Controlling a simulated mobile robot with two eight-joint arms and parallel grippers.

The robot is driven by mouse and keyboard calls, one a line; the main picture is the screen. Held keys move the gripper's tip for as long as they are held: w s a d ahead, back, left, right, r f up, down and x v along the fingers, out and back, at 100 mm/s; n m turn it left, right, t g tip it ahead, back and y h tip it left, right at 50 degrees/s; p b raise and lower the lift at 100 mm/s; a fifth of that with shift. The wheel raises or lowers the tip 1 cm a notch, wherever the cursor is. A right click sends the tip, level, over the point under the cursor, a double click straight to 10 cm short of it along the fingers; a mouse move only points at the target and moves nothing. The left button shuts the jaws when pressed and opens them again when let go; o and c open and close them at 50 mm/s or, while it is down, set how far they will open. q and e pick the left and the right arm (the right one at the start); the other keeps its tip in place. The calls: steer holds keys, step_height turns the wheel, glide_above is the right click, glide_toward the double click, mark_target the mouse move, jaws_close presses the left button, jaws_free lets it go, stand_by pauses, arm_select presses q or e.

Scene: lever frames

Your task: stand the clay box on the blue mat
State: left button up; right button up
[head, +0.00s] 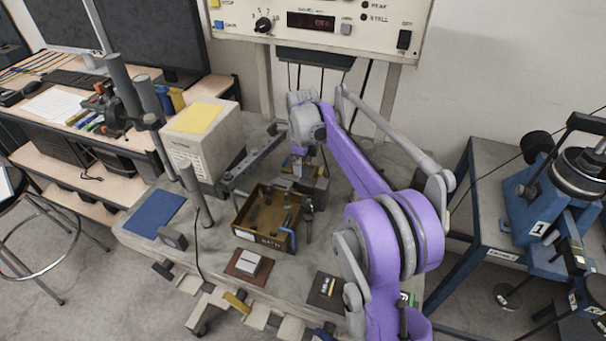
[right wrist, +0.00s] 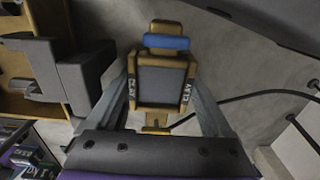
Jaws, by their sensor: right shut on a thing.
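The clay box (right wrist: 161,82) is ochre with a dark grey panel, a blue bar at one end and CLAY labels on both sides. In the right wrist view it lies between the two fingers of my right gripper (right wrist: 163,100), which is shut on it. In the head view my purple right arm reaches to the middle of the bench, and I cannot make out the clay box clearly there. The blue mat (head: 155,213) lies flat and bare at the bench's left front, left of my right gripper (head: 302,172). My left gripper is not in view.
An ochre open tray (head: 262,240) stands between the arm and the mat. A grey post (head: 190,190) and a small dark block (head: 173,239) stand beside the mat. A pale box with yellow top (head: 205,140) is behind. A brown pad (head: 235,269) bears a whitish block.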

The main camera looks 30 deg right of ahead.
mark_target(303, 172)
jaws_close()
steer(key=shift+r, duration=0.1)
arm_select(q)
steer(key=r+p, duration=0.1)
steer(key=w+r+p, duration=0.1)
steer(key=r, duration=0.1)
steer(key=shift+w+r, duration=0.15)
arm_select(e)
step_height(303, 172, up, 18)
stand_by(0.4)
